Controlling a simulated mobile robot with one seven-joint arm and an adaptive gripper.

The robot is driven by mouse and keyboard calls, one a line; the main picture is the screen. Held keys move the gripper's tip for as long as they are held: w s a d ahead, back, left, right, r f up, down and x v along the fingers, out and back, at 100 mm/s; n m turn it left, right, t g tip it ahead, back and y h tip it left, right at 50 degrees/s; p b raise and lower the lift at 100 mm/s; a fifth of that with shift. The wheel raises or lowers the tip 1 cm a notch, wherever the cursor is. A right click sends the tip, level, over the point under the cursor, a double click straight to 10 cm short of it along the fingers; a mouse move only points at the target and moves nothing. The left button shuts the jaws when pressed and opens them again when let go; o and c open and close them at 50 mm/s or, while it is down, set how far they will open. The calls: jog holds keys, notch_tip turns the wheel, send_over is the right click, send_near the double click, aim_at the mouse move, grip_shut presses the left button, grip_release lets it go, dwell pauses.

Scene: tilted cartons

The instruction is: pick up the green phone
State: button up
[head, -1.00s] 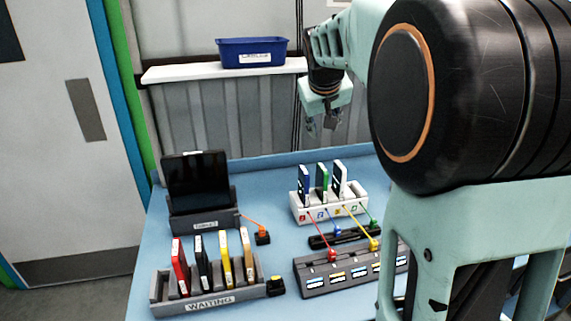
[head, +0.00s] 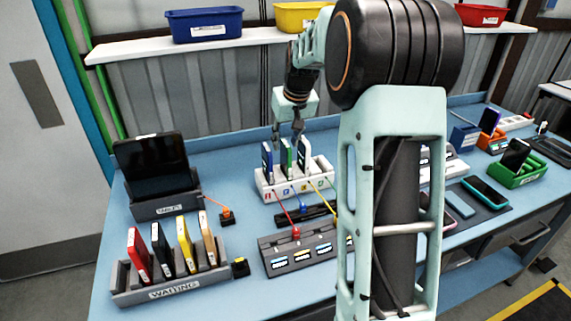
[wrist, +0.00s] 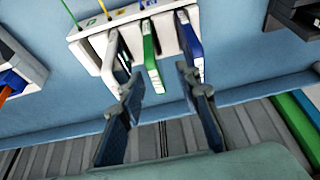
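The green phone (head: 286,155) stands upright in the middle of a white charging rack (head: 298,186), between a blue phone (head: 267,160) and a white phone (head: 304,152). My gripper (head: 287,138) is above the rack, pointing down, open and empty. In the wrist view the green phone (wrist: 152,62) appears between my two open fingers (wrist: 158,84). One finger is near the white phone (wrist: 114,62) and the other near the blue phone (wrist: 188,45). I cannot tell whether a finger touches either of them.
Coloured cables run from the rack to a grey hub (head: 295,250). A grey "WAITING" rack (head: 170,288) holds several phones at front left, with a tablet (head: 152,165) behind it. A shelf with bins (head: 204,24) runs along the back wall. My arm hides part of the table.

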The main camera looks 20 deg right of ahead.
aim_at(286, 144)
jog(key=shift+w+d+p+x, duration=0.15)
jog(key=shift+d+p+x, duration=0.1)
jog(key=shift+x, duration=1.05)
jog(key=shift+w+d+p+x, duration=0.1)
jog(key=shift+p+x, duration=0.1)
jog(key=shift+x, duration=1.15)
jog(key=shift+r, duration=0.1)
jog(key=shift+c, duration=0.4)
grip_shut()
